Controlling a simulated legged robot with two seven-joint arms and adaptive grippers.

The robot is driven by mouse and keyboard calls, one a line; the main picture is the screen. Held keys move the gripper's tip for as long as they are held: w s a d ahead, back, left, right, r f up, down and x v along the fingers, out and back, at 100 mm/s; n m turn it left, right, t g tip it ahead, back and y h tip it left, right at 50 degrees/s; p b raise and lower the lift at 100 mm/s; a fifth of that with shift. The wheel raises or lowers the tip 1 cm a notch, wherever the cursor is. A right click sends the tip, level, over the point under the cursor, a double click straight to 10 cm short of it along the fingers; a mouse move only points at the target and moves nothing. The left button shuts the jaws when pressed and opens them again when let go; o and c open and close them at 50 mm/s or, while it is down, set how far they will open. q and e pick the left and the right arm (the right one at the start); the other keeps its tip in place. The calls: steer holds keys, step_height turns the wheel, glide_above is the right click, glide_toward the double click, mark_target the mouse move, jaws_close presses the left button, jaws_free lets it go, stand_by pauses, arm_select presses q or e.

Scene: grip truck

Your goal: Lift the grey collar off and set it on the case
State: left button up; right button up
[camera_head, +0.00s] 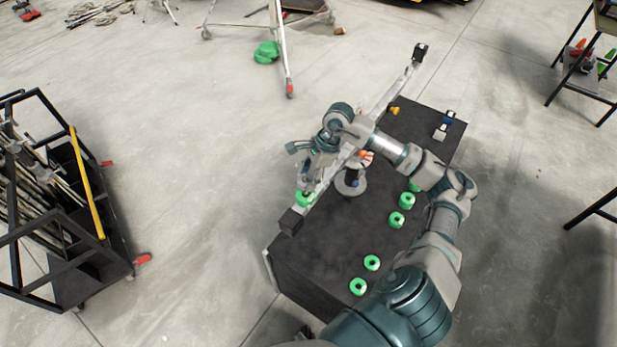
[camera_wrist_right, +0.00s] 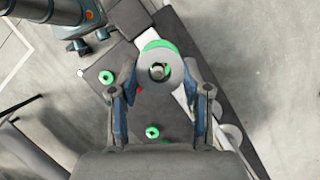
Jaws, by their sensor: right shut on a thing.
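The grey collar (camera_wrist_right: 150,72) is a small grey ring between the fingertips of my right gripper (camera_wrist_right: 158,78) in the right wrist view. A green ring shows right behind it. In the head view my right gripper (camera_head: 307,183) points down over the near left end of a long pale bar, just above a green ring (camera_head: 305,200). It is shut on the collar, which it mostly hides there. I cannot tell whether the collar is clear of the green ring. The case (camera_head: 320,252) is a long black box under the bar. My left gripper is not in view.
The bar, with a black near end block (camera_head: 291,221), crosses the case on a round-based stand (camera_head: 350,188). Several green rings, such as this one (camera_head: 372,263), lie along the case's right side. A black cart (camera_head: 75,270) stands at the left. The case's near top has bare room.

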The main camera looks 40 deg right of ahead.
steer(key=shift+r+p, duration=0.7)
steer(key=shift+r, duration=0.55)
steer(key=shift+r, duration=0.1)
step_height(320, 180, up, 13)
steer(key=p, duration=0.8)
steer(key=shift+r, duration=0.15)
stand_by(0.5)
